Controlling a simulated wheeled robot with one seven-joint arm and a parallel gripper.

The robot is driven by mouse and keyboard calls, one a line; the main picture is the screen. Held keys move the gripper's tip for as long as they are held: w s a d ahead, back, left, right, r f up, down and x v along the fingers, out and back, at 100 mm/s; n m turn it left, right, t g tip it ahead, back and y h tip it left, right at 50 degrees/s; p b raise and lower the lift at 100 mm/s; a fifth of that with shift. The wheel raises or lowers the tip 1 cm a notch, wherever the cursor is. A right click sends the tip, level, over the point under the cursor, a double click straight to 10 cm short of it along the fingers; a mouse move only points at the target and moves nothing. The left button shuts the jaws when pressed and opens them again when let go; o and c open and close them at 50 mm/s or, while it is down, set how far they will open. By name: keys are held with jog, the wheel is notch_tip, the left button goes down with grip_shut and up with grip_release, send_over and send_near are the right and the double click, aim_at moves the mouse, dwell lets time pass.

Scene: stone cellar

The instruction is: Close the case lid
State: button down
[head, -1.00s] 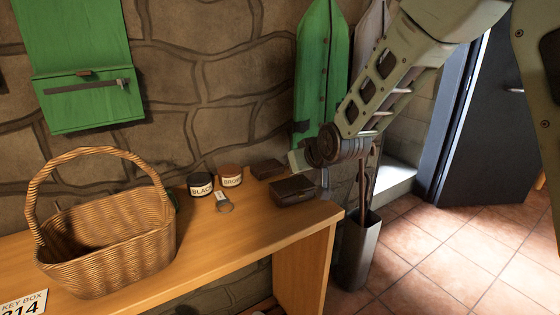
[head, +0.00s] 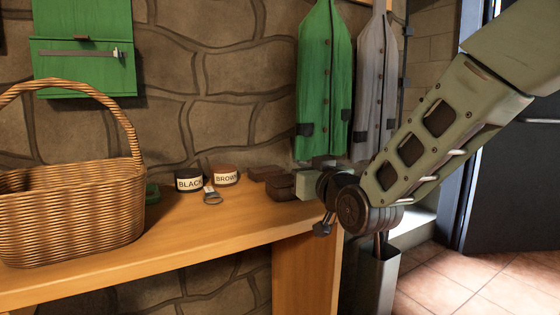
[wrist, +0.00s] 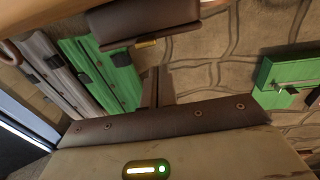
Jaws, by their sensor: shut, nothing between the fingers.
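A small dark brown case (head: 279,188) sits near the right end of the wooden table. A second flat brown piece (head: 264,173) lies just behind and left of it. I cannot tell whether this is part of the case, nor how far its lid stands open. My gripper (head: 302,183) is shut and empty, low at the case's right side and partly hiding it. In the wrist view the case (wrist: 128,20) is at the top with a small brass clasp, and my shut fingers (wrist: 151,86) show below it. Contact is not clear.
A wicker basket (head: 70,215) stands on the left of the table (head: 190,245). Two labelled tins, black (head: 189,181) and brown (head: 226,176), and a metal opener (head: 210,195) lie left of the case. Green (head: 323,90) and grey (head: 374,90) coats hang behind.

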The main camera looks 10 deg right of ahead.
jog(key=shift+s+f+t+y+b, duration=0.2)
jog(key=shift+f+t+b, duration=0.5)
jog(key=shift+b, duration=1.1)
jog(key=shift+s+f+t+y+b, duration=0.15)
jog(key=shift+f+t+b, duration=0.5)
jog(key=shift+b, duration=1.15)
jog(key=shift+d+f+g+b, duration=0.1)
jog(key=shift+f+g+b, duration=0.05)
jog(key=shift+g+b, duration=0.15)
jog(key=shift+s+f+b, duration=0.1)
jog(key=shift+f+b, duration=0.25)
jog(key=shift+b, duration=0.6)
